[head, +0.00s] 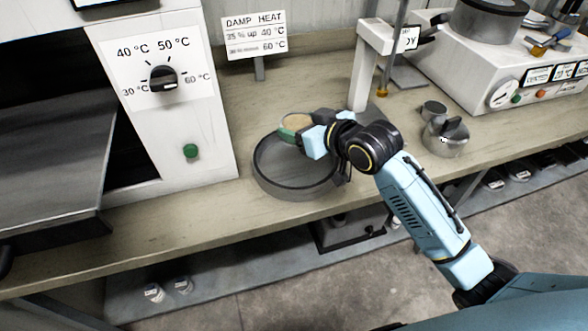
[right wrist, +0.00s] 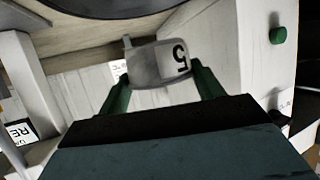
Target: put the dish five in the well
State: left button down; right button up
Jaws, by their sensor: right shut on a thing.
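My right gripper (head: 296,130) is shut on a small grey dish (head: 297,121) with a tan top. In the right wrist view the dish (right wrist: 160,62) sits between two green fingers and its pale label shows an upside-down 5. In the head view the dish overlaps the far rim of a round, open grey basin (head: 270,186) on the bench. It appears held above the basin; the exact gap cannot be told. No part is labelled as the well; the basin may be it. My left gripper is out of view.
A white heater panel with a dial (head: 163,78) and green button (head: 190,151) stands left. A DAMP HEAT sign (head: 254,34) is behind. A white post (head: 368,70) stands near the gripper. A metal lidded pot (head: 446,138) and white machine (head: 480,75) are at right.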

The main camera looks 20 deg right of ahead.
jog(key=f, duration=0.1)
jog(key=f+b, duration=0.1)
jog(key=f, duration=0.3)
jog(key=shift+w+f, duration=0.15)
jog(key=shift+w, duration=0.25)
jog(key=shift+f+b, duration=0.3)
jog(key=shift+f, duration=0.35)
notch_tip(320, 180, down, 4)
jog(key=shift+r+b, duration=0.2)
jog(key=shift+b, duration=0.25)
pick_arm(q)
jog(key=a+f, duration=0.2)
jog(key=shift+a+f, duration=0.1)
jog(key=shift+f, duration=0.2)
pick_arm(e)
jog(key=shift+r, duration=0.1)
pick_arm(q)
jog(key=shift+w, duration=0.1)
pick_arm(e)
jog(key=o, duration=1.1)
jog(key=shift+c, duration=0.2)
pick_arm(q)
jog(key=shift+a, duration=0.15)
